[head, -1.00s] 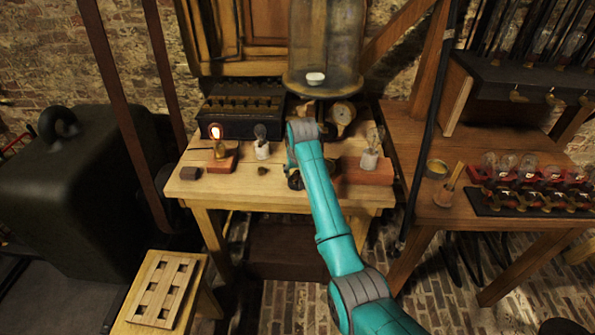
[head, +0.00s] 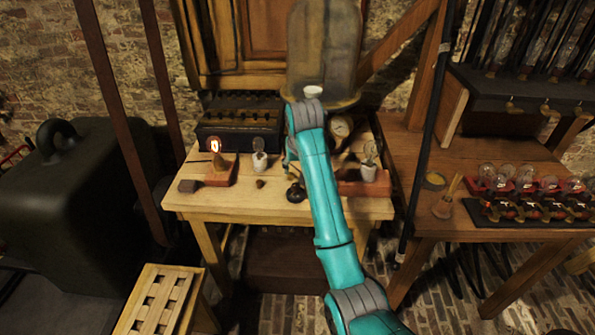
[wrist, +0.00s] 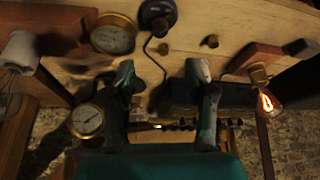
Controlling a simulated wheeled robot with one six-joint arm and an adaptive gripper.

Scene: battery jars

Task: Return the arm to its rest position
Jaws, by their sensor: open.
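My gripper (wrist: 161,78) is open in the wrist view, its two teal fingers apart with nothing between them. Beyond the fingers show the pale wooden bench top, a thin dark wire and a small black round-based device (wrist: 157,16). In the head view my teal arm reaches up over the wooden bench (head: 240,205), its upper end in front of the glass bell jar (head: 325,50). The gripper is mostly hidden behind the arm there. The black device (head: 296,192) stands on the bench just left of the arm, apart from it.
On the bench, a lit bulb (head: 215,147) and an unlit bulb (head: 259,144) stand left, another bulb (head: 369,152) right. A dial gauge (head: 340,127) is behind the arm. A side table (head: 450,225) with a bulb rack stands right, a slotted stool (head: 160,300) front left.

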